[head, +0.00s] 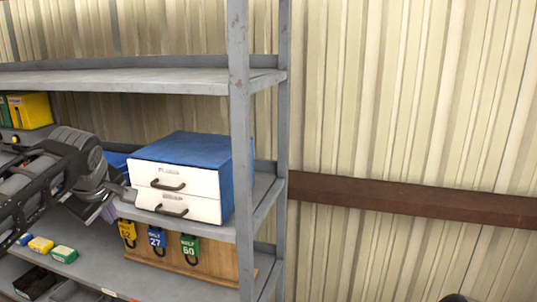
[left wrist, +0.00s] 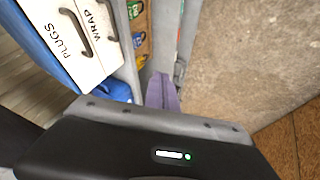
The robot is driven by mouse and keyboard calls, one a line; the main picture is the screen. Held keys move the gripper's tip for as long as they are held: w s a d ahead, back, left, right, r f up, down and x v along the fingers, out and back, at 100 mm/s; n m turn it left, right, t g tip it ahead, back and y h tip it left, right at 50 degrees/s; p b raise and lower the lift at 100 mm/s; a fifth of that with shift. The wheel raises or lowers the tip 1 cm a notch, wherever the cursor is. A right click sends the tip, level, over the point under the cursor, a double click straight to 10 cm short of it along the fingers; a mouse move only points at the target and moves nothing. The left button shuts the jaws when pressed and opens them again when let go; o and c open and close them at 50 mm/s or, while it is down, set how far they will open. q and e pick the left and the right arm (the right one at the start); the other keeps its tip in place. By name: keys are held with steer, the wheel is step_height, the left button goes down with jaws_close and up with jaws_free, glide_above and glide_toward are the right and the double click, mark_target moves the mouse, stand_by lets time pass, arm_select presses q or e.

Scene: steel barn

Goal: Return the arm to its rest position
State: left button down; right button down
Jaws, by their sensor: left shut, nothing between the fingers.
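My left arm comes in from the left in the head view. Its gripper (head: 121,192) is shut and empty, just left of a blue cabinet (head: 188,147) with two white drawers. Both drawers, the upper (head: 174,181) and the lower (head: 178,204), look closed and have black handles. I cannot tell whether the gripper touches the cabinet. In the left wrist view the drawer fronts (left wrist: 67,35) read PLUGS and WRAP, and my gripper's dark housing fills the bottom; its fingertips are not clear there.
A grey steel shelf unit (head: 240,150) holds the cabinet; its upright stands just right of it. Numbered padlock-shaped tags (head: 157,238) hang on a wooden box (head: 208,262) below. Small yellow (head: 41,245) and green (head: 64,254) boxes lie lower left. A purple item (left wrist: 162,92) shows beyond my gripper.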

arm_select(q)
steer(key=w+d+f+m+t+h, duration=0.3)
steer(key=w+d+f+m, duration=0.35)
steer(key=d, duration=0.35)
steer(key=s+d+f+m+g+h, duration=0.15)
steer(key=d+f, duration=0.35)
steer(key=f, duration=0.6)
steer(key=s+d+f+m+g+h, duration=0.1)
steer(key=s+d+f+m+h, duration=0.3)
steer(key=f, duration=0.7)
steer(key=s+d+f+g+y, duration=0.1)
steer(key=s+d+f, duration=0.2)
steer(key=s+f, duration=0.35)
steer(key=s+d+f+g+y, duration=0.1)
steer(key=s+d+f, duration=0.25)
steer(key=f, duration=0.65)
steer(key=s+d+f+g, duration=0.1)
steer(key=s+f+g, duration=0.1)
steer(key=s+f, duration=0.4)
steer(key=s+d+f+g, duration=0.1)
steer(key=s+f, duration=0.4)
steer(key=s, duration=1.2)
steer(key=shift+s+d+f+g, duration=0.15)
steer(key=shift+d+f+g, duration=0.15)
steer(key=shift+g, duration=0.55)
